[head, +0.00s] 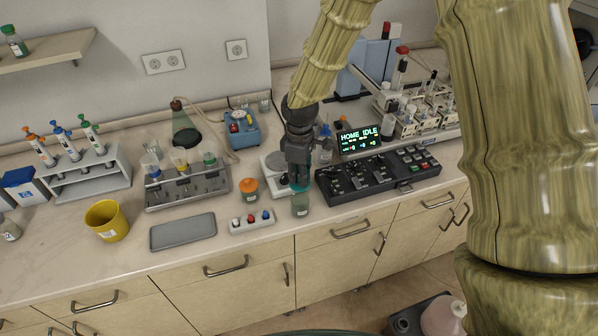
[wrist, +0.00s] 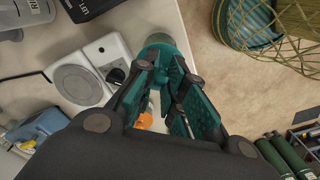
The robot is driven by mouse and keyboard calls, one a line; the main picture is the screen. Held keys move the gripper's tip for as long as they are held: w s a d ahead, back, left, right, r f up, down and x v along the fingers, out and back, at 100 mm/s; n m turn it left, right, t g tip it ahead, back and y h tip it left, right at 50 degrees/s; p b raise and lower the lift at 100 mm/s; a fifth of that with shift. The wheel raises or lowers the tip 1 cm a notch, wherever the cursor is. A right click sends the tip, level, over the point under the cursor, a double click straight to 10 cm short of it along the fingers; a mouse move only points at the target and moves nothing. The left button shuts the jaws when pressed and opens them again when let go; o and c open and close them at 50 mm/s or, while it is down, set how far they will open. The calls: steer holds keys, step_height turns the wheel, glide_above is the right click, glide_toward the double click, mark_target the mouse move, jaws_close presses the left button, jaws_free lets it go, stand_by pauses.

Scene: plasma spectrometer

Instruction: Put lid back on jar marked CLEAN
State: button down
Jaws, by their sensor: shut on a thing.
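My gripper (head: 299,183) points down over the bench front, left of the black control panel. It is shut on a teal lid (wrist: 160,48), which shows between and beyond the fingertips in the wrist view. A pale green glass jar (head: 300,205) stands upright on the bench directly below the fingers. The lid is at or just above the jar's mouth; I cannot tell whether they touch. The jar's label is too small to read. Another jar with an orange lid (head: 248,185) stands to the left; its lid also shows between the fingers in the wrist view (wrist: 145,120).
A white balance-like device (head: 275,176) is just behind the jar. The black control panel (head: 378,175) is close on the right. A white strip with coloured buttons (head: 252,222) lies front left. A grey tray (head: 183,232) and yellow cup (head: 106,221) stand farther left. The bench edge is near.

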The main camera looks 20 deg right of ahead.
mark_target(300, 189)
steer(key=shift+f+b, duration=1.45)
steer(key=shift+f, duration=0.55)
steer(key=shift+f+b, duration=0.3)
steer(key=shift+f, duration=0.7)
steer(key=shift+p, duration=0.45)
steer(key=shift+f+p, duration=0.15)
steer(key=shift+p, duration=0.15)
stand_by(0.7)
steer(key=c, duration=0.9)
jaws_free()
steer(key=shift+c, duration=0.2)
